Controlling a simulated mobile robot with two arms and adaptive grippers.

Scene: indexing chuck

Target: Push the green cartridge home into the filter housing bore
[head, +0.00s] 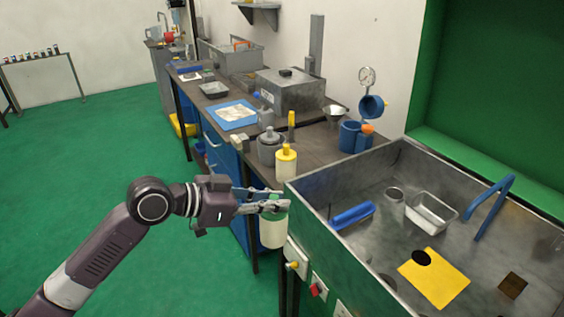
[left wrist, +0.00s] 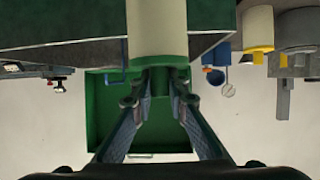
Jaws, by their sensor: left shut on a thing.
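My left gripper (head: 268,202) is shut on the green cartridge, a pale cylinder (head: 272,233) with a green top, beside the near left corner of the metal basin. The cartridge hangs roughly upright below the fingers. In the left wrist view, the fingers (left wrist: 158,78) close at the green end, and the pale body (left wrist: 157,28) runs to the picture's edge. I cannot tell for sure which thing is the filter housing. A yellow plate (head: 440,284) with a dark round hole lies in the basin. My right gripper is out of view.
A yellow-capped bottle (head: 286,162) stands close behind the gripper. Green floor (head: 60,190) lies open at the left.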

